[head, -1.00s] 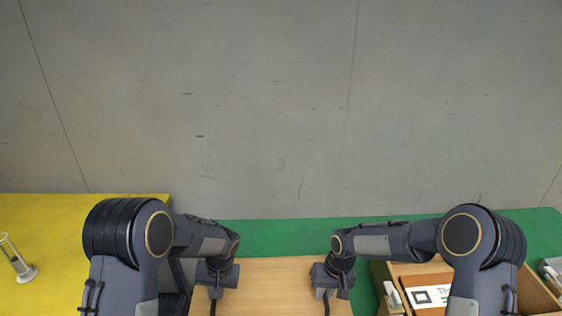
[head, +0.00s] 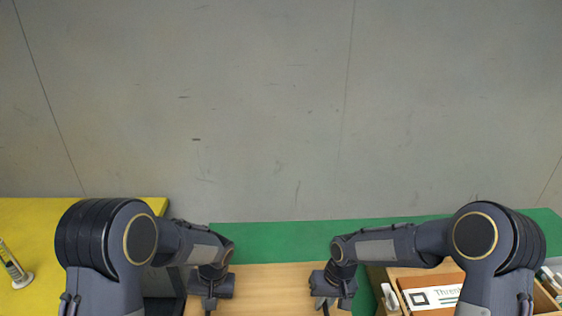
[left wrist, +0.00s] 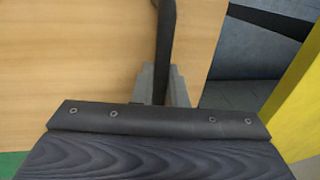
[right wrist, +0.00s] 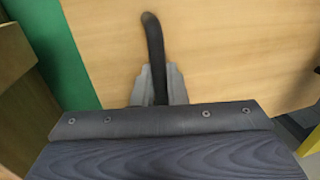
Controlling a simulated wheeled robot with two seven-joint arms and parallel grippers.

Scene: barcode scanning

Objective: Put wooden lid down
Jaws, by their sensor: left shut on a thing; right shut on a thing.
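The wooden lid (head: 266,284) is a flat, light-wood panel at the bottom middle of the head view, between my two grippers. Dark curved handles stand on it near its sides. My left gripper (left wrist: 162,85) is shut on the left handle (left wrist: 166,40). My right gripper (right wrist: 157,85) is shut on the right handle (right wrist: 153,40). In the head view, my right gripper (head: 325,302) shows at the lid's right side and my left one (head: 210,302) at its left. The lid's near edge and what lies beneath it are hidden.
A green surface (head: 280,240) lies behind the lid. A yellow surface (head: 35,230) is at the left, with a small clear-and-white item (head: 18,275). At the right, a wooden box (head: 400,272) holds a labelled brown package (head: 432,295) and other items. A grey wall or floor (head: 280,110) fills the background.

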